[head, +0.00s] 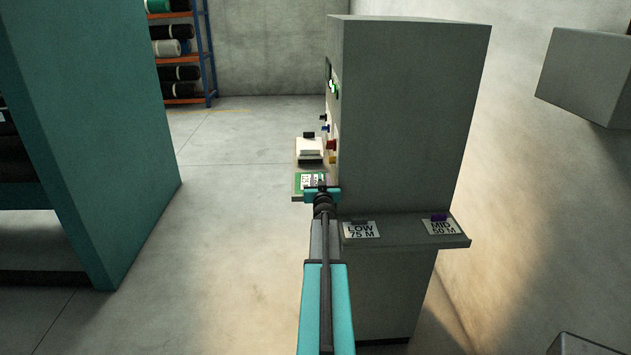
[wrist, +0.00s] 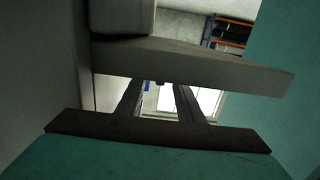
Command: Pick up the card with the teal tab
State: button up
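In the head view my gripper (head: 322,187) is at the near end of the small left-hand ledge, in front of a white card (head: 311,180) with a green surround. The gripper hides part of this card, and I cannot make out a teal tab on it. In the wrist view the two dark fingers of my gripper (wrist: 160,95) stand apart. A small dark greenish bit (wrist: 160,83) shows between them, too small to identify. The pale ledge edge (wrist: 190,62) crosses just beyond the fingers, and their tips are unclear.
A grey cabinet (head: 408,110) stands right of my arm. Its front shelf (head: 402,238) holds a LOW 75 M card (head: 361,230) with a dark tab and a MID 50 M card (head: 441,228) with a purple tab. A teal panel (head: 100,120) is left; floor between is clear.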

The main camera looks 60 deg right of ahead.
jog(key=shift+w+d, duration=0.1)
dwell(0.6)
grip_shut()
